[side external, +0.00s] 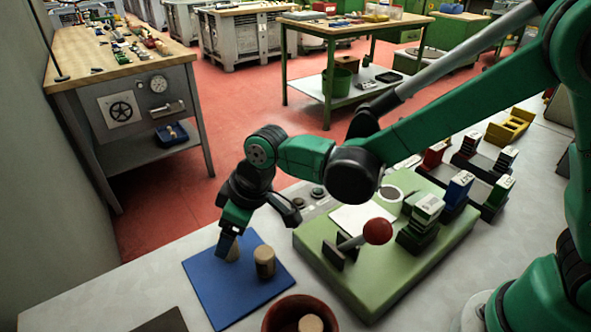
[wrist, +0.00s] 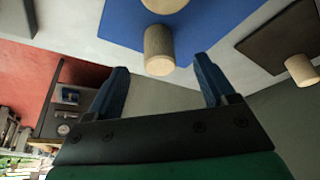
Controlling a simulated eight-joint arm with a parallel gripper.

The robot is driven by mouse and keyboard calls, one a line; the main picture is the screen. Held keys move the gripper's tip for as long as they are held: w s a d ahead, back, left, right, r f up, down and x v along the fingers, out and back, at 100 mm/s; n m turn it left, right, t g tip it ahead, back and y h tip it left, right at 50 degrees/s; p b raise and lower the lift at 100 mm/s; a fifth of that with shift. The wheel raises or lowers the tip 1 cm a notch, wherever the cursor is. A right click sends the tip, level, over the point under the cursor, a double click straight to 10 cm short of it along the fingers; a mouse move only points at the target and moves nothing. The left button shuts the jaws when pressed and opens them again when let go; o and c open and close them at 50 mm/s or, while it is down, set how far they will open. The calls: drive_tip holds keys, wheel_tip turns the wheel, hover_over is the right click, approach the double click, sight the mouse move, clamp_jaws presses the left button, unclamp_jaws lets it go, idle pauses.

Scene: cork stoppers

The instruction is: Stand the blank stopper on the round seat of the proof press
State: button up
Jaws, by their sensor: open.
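Two tan cork stoppers stand on a blue mat (side external: 212,290): one (side external: 265,262) is in the open, the other (side external: 233,254) is partly hidden by my gripper (side external: 227,245). I cannot tell which is blank. My gripper is open and points down at the partly hidden stopper. In the wrist view, a stopper (wrist: 159,50) shows between and beyond the fingertips of my gripper (wrist: 162,63), with another cut off at the top (wrist: 165,4). The green proof press (side external: 330,270) has a red-knobbed lever (side external: 377,231) and a pale round ring (side external: 390,194), possibly its seat.
A red bowl (side external: 278,312) holding a cork (side external: 311,323) stands at the front edge. A dark mat (side external: 163,322) lies front left; in the wrist view a cork (wrist: 302,70) is by it. Coloured stamp blocks (side external: 457,190) crowd the press's right. Clear table lies left of the blue mat.

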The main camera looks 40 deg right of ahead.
drive_tip(key=shift+x, duration=1.95)
clamp_jaws()
